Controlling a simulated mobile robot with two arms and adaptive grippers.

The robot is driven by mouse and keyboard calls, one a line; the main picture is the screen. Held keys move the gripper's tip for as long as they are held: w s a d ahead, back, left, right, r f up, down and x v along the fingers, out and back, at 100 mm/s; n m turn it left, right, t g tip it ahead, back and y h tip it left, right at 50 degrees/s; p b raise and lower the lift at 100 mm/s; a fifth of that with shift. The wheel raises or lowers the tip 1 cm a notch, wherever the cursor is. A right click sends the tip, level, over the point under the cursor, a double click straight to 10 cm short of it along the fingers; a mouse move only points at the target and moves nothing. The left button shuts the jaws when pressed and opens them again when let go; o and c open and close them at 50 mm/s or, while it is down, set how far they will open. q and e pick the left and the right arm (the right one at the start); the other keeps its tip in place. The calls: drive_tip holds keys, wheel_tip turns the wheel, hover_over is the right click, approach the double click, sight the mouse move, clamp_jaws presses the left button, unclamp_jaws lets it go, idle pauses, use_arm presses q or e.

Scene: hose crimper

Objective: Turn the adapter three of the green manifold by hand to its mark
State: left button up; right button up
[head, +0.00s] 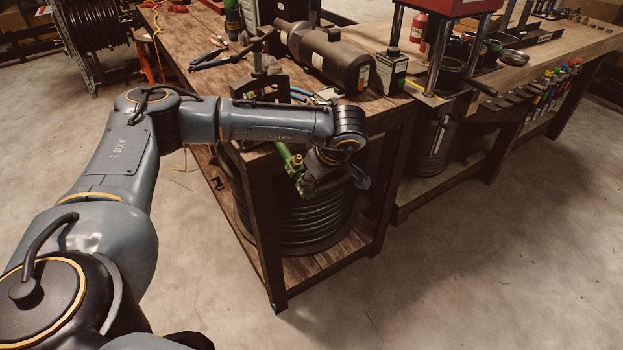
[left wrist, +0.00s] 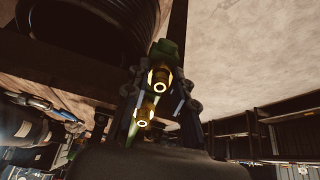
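The green manifold (head: 289,160) sits at the near end of the left bench, below its top, partly hidden by my left gripper. In the left wrist view, its green body (left wrist: 166,48) shows at the far end of the fingers. Two brass adapters show there, an upper one (left wrist: 159,77) and a lower one (left wrist: 145,114); I cannot tell which is adapter three, and no mark is readable. My left gripper (left wrist: 160,92) is open, its dark fingers on either side of the brass adapters. It also shows in the head view (head: 328,184). My right gripper is not in view.
A black hose coil (head: 300,222) lies on the lower shelf just below the manifold. A red press (head: 455,6) stands on the right bench. The floor in front is clear.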

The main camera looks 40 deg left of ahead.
use_arm(q)
drive_tip(key=n, duration=0.6)
drive_tip(key=shift+f+n, duration=0.1)
drive_tip(key=shift+n, duration=0.2)
clamp_jaws()
drive_tip(key=n, duration=0.5)
drive_tip(key=shift+n, duration=0.3)
drive_tip(key=n, duration=0.3)
drive_tip(key=shift+n, duration=0.3)
drive_tip(key=n, duration=0.3)
drive_tip(key=shift+n, duration=0.4)
drive_tip(key=o, duration=0.5)
unclamp_jaws()
drive_tip(key=shift+n, duration=0.7)
drive_tip(key=o, duration=0.3)
drive_tip(key=shift+r, duration=0.2)
drive_tip(key=p+v, duration=0.2)
drive_tip(key=v, duration=0.2)
drive_tip(key=shift+s+d+r, duration=0.1)
drive_tip(key=shift+d+r, duration=0.15)
drive_tip(key=shift+r, duration=0.05)
